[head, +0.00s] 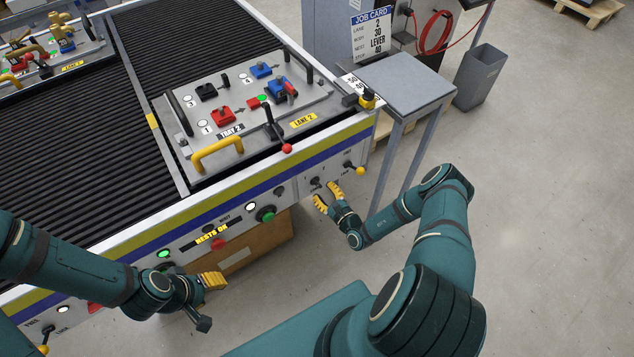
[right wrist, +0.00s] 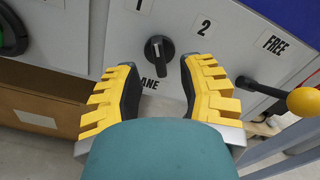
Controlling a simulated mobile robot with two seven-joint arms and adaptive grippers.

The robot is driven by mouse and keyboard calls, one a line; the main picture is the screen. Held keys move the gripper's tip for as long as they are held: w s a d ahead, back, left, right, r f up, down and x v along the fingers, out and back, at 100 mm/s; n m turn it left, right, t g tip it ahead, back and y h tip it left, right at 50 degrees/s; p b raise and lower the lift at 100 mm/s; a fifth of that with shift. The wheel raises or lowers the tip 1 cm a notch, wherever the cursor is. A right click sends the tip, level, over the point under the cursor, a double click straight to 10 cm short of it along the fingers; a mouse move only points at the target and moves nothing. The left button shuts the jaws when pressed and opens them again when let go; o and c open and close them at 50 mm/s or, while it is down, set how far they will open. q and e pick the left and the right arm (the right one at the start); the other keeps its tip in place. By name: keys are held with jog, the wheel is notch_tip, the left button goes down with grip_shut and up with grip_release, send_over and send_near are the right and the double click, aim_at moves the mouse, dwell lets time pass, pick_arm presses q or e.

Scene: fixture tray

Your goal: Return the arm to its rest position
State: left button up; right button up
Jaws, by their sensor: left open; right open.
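My right gripper (head: 328,196) is open and empty in front of the console's front panel, its yellow fingers spread. In the right wrist view its fingers (right wrist: 160,92) lie either side of a black rotary knob (right wrist: 159,50) between the labels 1 and 2. The knob shows between the fingertips, with gaps on both sides; I cannot tell how far it lies in depth. My left gripper (head: 211,282) is open and empty, low in front of the panel at the lower left.
A lever with a yellow ball (right wrist: 305,102) juts out right of the right gripper, beside FREE. The tray (head: 180,148) carries red and blue parts, a yellow handle and a red-knobbed lever. A grey side table (head: 405,78) and bin (head: 481,76) stand right. Floor at right is clear.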

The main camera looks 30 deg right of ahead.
jog(key=shift+s, duration=0.75)
pick_arm(q)
jog(key=shift+r, duration=0.25)
pick_arm(e)
jog(key=s+a+r+n+g+y, duration=0.1)
jog(key=a+r+n+g+y, duration=0.2)
jog(key=a+n+g+y, duration=0.65)
jog(key=s+a+r+n+g+h+b, duration=0.2)
jog(key=s+a+r+n+g+h, duration=0.1)
jog(key=s+a+n+g, duration=1.1)
pick_arm(q)
jog(key=f, duration=0.1)
jog(key=w+f+b, duration=0.1)
jog(key=f, duration=0.1)
jog(key=shift+w+a+f, duration=0.1)
jog(key=shift+w+f, duration=0.05)
jog(key=shift+f, duration=0.1)
pick_arm(e)
notch_tip(320, 180, up, 6)
jog(key=d+n+t+h, duration=0.1)
jog(key=n+t+h, duration=0.3)
jog(key=t, duration=0.3)
jog(key=shift+s+d+r, duration=0.2)
jog(key=shift+d, duration=0.1)
